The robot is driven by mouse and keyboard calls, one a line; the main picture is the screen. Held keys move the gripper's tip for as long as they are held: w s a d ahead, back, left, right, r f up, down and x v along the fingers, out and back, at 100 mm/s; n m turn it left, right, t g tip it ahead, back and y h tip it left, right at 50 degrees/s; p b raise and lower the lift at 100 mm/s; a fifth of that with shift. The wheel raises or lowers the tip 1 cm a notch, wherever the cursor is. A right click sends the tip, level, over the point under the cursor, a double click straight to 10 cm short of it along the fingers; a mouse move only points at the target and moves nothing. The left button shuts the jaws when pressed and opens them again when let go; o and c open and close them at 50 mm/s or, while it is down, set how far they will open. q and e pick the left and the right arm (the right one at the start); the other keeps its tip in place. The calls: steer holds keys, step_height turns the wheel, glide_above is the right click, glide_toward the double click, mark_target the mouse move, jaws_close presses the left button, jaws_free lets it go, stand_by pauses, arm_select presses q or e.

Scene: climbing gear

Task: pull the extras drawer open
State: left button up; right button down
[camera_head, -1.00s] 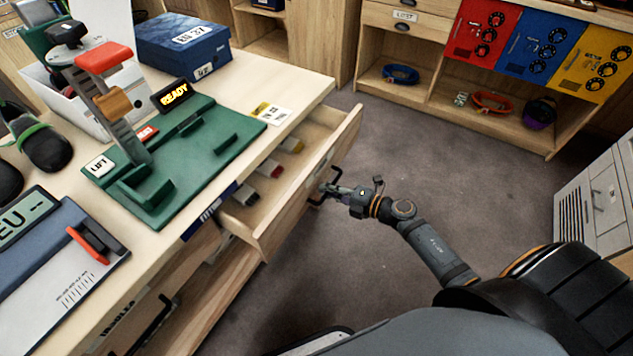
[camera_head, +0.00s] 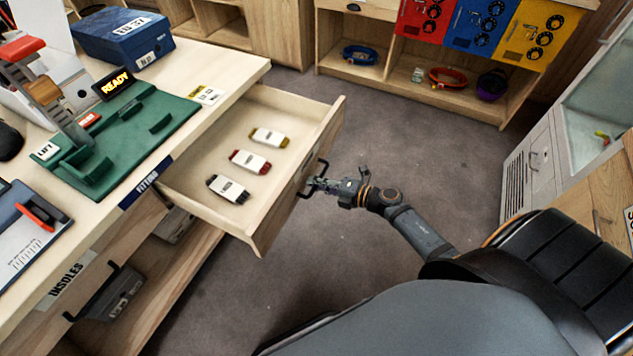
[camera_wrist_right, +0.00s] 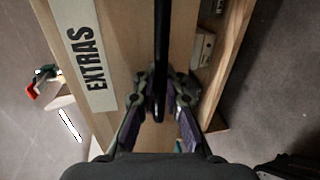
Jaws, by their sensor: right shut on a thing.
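The extras drawer (camera_head: 281,222) stands well out from the bench, open at the top. Its EXTRAS label (camera_wrist_right: 90,58) shows in the right wrist view. The black bar handle (camera_head: 323,167) is on the drawer's front; it also shows in the wrist view (camera_wrist_right: 162,45). My right gripper (camera_head: 317,184) is shut on this handle, with its fingers (camera_wrist_right: 160,105) on both sides of the bar. Three small white items with yellow (camera_head: 269,138), red (camera_head: 250,162) and dark (camera_head: 228,189) ends lie in the drawer. My left gripper is out of view.
The workbench (camera_head: 225,80) carries a green fixture (camera_head: 140,135) and a blue box (camera_head: 122,38). Below, the insoles drawer (camera_head: 65,285) has its own handle. Grey floor (camera_head: 400,130) lies clear beyond the drawer. A grey cabinet (camera_head: 535,165) stands at the right.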

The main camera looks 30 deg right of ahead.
steer(key=shift+r, duration=0.1)
steer(key=c, duration=1.7)
jaws_free()
steer(key=v, duration=1.2)
